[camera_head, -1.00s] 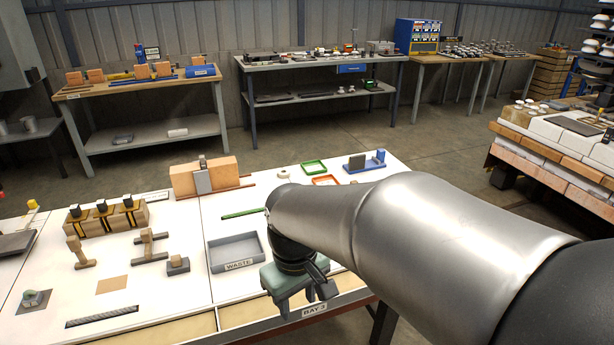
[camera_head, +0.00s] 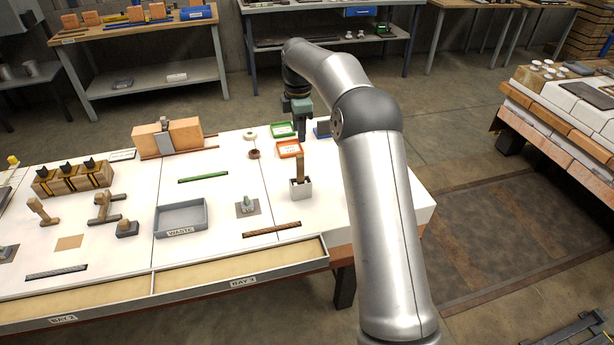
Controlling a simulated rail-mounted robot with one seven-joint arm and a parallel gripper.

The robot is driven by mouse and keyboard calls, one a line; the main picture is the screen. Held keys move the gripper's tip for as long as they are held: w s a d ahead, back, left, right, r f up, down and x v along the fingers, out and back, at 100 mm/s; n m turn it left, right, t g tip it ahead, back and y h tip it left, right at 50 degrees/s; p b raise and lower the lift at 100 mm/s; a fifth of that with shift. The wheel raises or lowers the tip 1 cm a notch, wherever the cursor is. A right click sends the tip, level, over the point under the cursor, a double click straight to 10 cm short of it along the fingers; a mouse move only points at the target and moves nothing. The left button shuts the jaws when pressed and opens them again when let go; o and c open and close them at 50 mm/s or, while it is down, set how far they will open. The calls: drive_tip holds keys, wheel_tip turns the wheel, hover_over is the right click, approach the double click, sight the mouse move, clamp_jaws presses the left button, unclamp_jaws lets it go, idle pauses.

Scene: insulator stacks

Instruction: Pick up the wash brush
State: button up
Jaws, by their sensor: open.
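A wooden-handled tool (camera_head: 300,166) stands upright in a small pale grey holder (camera_head: 302,190) on the right part of the white bench. It may be the wash brush, but its lower end is hidden in the holder. My gripper (camera_head: 303,137) points down farther back on the bench, beside the green-rimmed tray (camera_head: 281,130) and behind the orange-rimmed tray (camera_head: 289,149). It is empty as far as I can see and apart from the tool. Its fingers are small and dark in this view. My arm hides part of the bench's right side.
A grey WASTE tray (camera_head: 181,217) stands mid-bench, with a small piece on a grey pad (camera_head: 247,207) right of it. Wooden tools (camera_head: 42,210) and a block rack (camera_head: 72,178) stand at left.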

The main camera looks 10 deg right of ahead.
sight(300, 156)
wheel_tip(300, 156, down, 9)
drive_tip(key=shift+f+p, duration=0.1)
drive_tip(key=shift+p, duration=0.45)
drive_tip(key=shift+d+f+p, duration=0.1)
drive_tip(key=shift+f+p, duration=0.8)
drive_tip(key=shift+f, duration=1.8)
clamp_jaws()
